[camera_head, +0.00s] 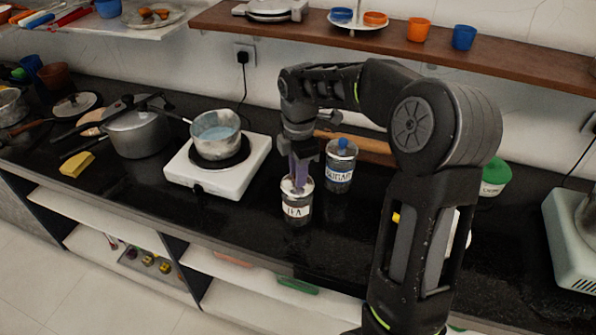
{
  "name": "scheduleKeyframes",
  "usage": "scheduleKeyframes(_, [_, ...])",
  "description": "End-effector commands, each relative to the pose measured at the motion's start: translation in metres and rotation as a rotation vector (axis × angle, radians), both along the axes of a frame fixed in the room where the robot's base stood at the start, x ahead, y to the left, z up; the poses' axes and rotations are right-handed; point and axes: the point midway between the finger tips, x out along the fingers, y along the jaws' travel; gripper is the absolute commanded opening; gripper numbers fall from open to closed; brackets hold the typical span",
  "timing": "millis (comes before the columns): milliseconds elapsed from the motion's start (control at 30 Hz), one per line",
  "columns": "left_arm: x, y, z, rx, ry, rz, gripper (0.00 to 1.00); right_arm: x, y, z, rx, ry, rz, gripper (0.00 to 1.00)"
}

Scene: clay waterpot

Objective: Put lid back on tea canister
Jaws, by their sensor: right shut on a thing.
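The tea canister (297,213), a small metal tin with a white label, stands upright on the black counter. My right gripper (300,182) points down over its top and is shut on the lid (290,186). The lid is at the canister's mouth; I cannot tell whether it is fully seated, as the fingers hide much of it. The sugar canister (340,172), with a blue-knobbed lid, stands just to the right and behind. My left gripper is not in view.
A white hotplate (186,178) with a pot (215,133) of liquid stands to the left. A green-lidded container (494,178) is right of my arm. A wooden shelf (300,36) with cups runs above. The counter in front of the canister is narrow.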

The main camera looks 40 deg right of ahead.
Motion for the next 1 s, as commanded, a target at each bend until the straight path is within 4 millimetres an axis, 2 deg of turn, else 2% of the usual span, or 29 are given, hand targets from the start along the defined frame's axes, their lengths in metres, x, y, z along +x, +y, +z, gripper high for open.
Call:
scheduleKeyframes(667, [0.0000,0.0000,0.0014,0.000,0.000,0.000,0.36,0.0000,0.0000,-0.0004,0.000,0.000,0.000,0.00])
scheduleKeyframes(700, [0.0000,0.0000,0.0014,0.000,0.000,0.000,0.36,0.0000,0.0000,-0.0004,0.000,0.000,0.000,0.25])
scheduleKeyframes(1000, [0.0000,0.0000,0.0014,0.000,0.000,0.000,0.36,0.0000,0.0000,-0.0003,0.000,0.000,0.000,0.48])
